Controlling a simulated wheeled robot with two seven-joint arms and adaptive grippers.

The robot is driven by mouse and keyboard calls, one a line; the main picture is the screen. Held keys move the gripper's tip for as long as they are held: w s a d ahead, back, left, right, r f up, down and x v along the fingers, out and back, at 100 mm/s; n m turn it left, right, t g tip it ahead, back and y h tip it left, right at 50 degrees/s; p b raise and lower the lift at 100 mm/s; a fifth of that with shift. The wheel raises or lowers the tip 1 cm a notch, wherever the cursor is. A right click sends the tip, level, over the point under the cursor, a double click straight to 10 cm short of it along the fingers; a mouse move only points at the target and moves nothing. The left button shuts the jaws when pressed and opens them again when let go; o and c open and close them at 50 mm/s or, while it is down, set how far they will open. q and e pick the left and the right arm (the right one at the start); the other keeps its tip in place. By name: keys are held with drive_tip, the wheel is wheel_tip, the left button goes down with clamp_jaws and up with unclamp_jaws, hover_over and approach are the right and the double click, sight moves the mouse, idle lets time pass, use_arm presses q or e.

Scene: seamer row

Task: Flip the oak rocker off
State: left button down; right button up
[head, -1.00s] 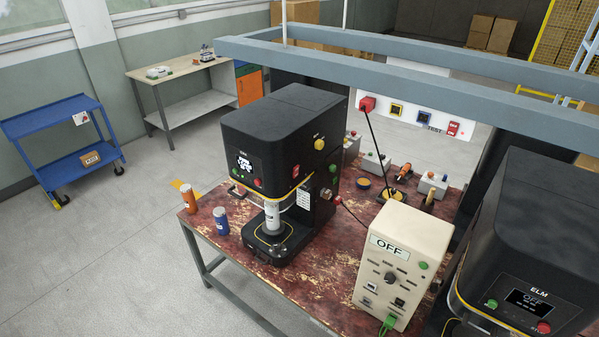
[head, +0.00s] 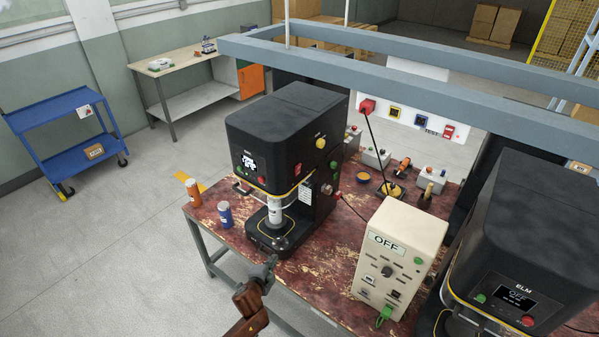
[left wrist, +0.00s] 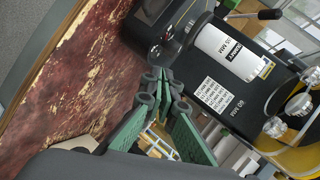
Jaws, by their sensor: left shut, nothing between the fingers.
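A black seamer (head: 285,125) stands on the worn red table, with a lit display on its front; its name plate is too small to read. A small red switch (head: 298,170) that looks like a rocker sits on its side near the front edge; its position cannot be told. My left gripper (head: 271,262) is shut and empty in front of the seamer's base, below and apart from the switch. In the left wrist view its closed fingertips (left wrist: 160,84) point toward the seamer's base and the white can (left wrist: 222,45). I cannot make out the switch there. My right gripper is not in view.
A cream control box (head: 398,262) reading OFF stands right of the seamer. A second black seamer (head: 530,230), marked ELM and OFF, is at the right. Orange (head: 193,192) and blue (head: 225,214) cans stand at the table's left edge. A grey beam (head: 400,70) crosses above.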

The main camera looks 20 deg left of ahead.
sight(298, 170)
use_arm(q)
drive_tip(key=w+d+r+m+t+h+p, duration=0.1)
drive_tip(key=d+r+m+t, duration=0.1)
drive_tip(key=r, duration=1.5)
drive_tip(key=w+d+r+m+t+h+p, duration=0.1)
drive_tip(key=d+r+m+t, duration=0.2)
drive_tip(key=r, duration=1.4)
drive_tip(key=d+m, duration=0.1)
drive_tip(key=d, duration=0.3)
drive_tip(key=shift+w+d+r+t, duration=0.15)
drive_tip(key=shift+w+d+t, duration=0.05)
drive_tip(key=shift+w+t, duration=0.15)
drive_tip(key=w+a, duration=0.1)
drive_tip(key=w, duration=0.2)
drive_tip(key=w+p, duration=0.1)
drive_tip(key=w, duration=0.3)
drive_tip(key=w+a, duration=0.1)
drive_tip(key=w, duration=0.3)
drive_tip(key=shift+w+a+r+p, duration=0.2)
drive_tip(key=shift+a+r+p, duration=0.1)
drive_tip(key=shift+p, duration=0.1)
